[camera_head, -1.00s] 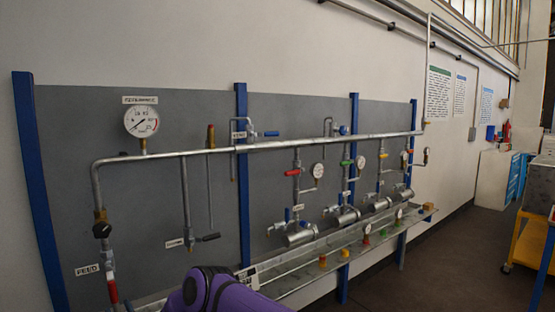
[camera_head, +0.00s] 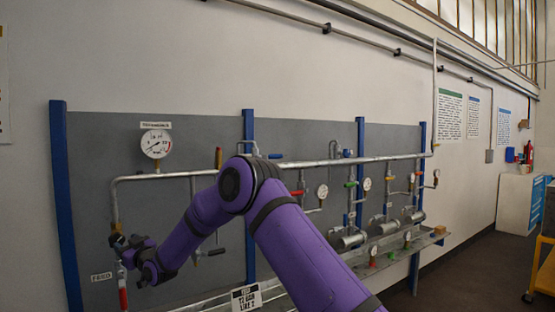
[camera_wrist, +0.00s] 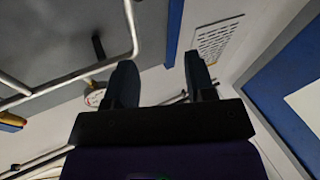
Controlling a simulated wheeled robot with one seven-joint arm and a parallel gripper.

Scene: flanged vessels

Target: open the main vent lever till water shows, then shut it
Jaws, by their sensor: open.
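A small blue-handled lever (camera_head: 275,156) sits on a bent outlet pipe above the long grey main pipe (camera_head: 300,164); it looks like the main vent, but I cannot read a label. Its handle lies roughly level, and I see no water there. My gripper (camera_head: 122,240) is at the lower left, close to the feed valve by the FEED label (camera_head: 102,276), and apart from the blue lever. Contact with the feed valve cannot be told. In the wrist view my gripper (camera_wrist: 158,60) has its two fingers apart with nothing seen held between them.
A pressure gauge (camera_head: 156,143) stands above the pipe's left end. An upright orange-handled rod (camera_head: 218,157) is left of the blue lever. Red (camera_head: 297,193) and green (camera_head: 350,184) levers, several gauges and vessels (camera_head: 347,240) are right. My forearm hides part of the pipework.

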